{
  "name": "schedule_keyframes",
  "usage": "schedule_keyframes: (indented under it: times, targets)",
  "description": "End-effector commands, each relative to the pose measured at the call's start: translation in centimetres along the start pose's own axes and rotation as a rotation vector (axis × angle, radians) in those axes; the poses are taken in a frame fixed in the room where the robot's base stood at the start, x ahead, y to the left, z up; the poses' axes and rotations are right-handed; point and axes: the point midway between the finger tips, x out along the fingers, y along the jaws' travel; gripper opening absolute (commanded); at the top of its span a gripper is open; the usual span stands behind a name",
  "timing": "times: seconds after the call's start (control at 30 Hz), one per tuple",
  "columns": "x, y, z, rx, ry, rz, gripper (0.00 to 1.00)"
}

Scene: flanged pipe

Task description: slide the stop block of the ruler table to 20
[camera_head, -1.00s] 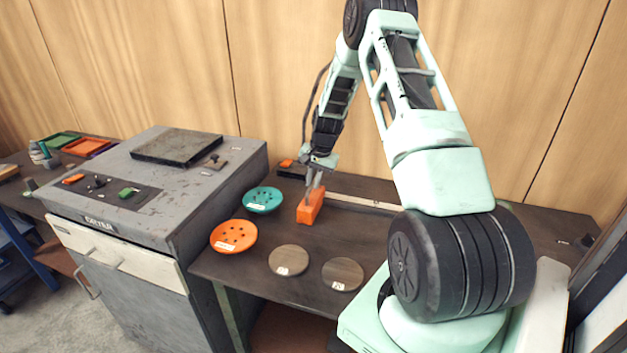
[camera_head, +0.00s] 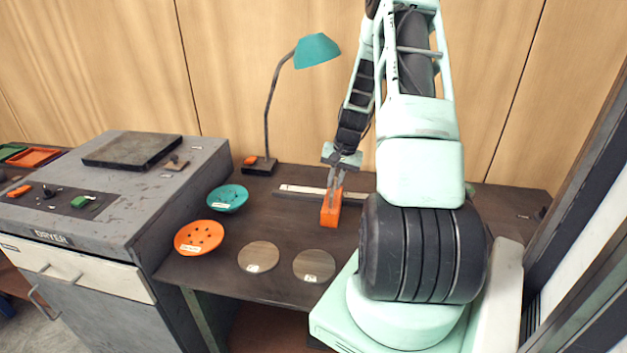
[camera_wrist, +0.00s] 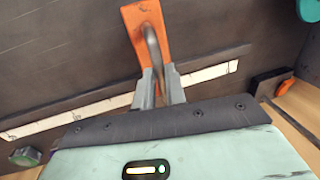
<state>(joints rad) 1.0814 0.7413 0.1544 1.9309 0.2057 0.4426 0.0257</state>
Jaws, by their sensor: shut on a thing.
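The orange stop block (camera_head: 330,215) sits on the dark ruler table, against the pale ruler strip (camera_head: 303,189). My gripper (camera_head: 337,186) reaches down from above and is shut on the block's upper part. In the wrist view the orange block (camera_wrist: 131,22) extends away from my fingers (camera_wrist: 157,84), which close on a curved grey handle on it. The ruler strip (camera_wrist: 205,74) runs on both sides of the block there. Its numbers are too small to read, and my arm hides its right part in the head view.
A teal desk lamp (camera_head: 317,50) stands at the back left of the table. A teal dish (camera_head: 228,198), an orange dish (camera_head: 199,237) and two round brown discs (camera_head: 258,256) lie left and in front. A grey dryer cabinet (camera_head: 60,218) adjoins on the left.

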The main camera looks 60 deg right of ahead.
Motion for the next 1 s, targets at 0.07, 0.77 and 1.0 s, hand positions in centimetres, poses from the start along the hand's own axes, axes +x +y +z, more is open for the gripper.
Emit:
schedule_keyframes:
  times: [0.07,0.77,1.0]
  targets:
    - [-0.2,1.1,0.0,0.003,0.0,-0.001,0.0]
    - [-0.6,2.5,0.0,-0.002,0.0,-0.001,0.34]
    - [-0.6,2.5,0.0,-0.001,0.0,-0.001,0.34]
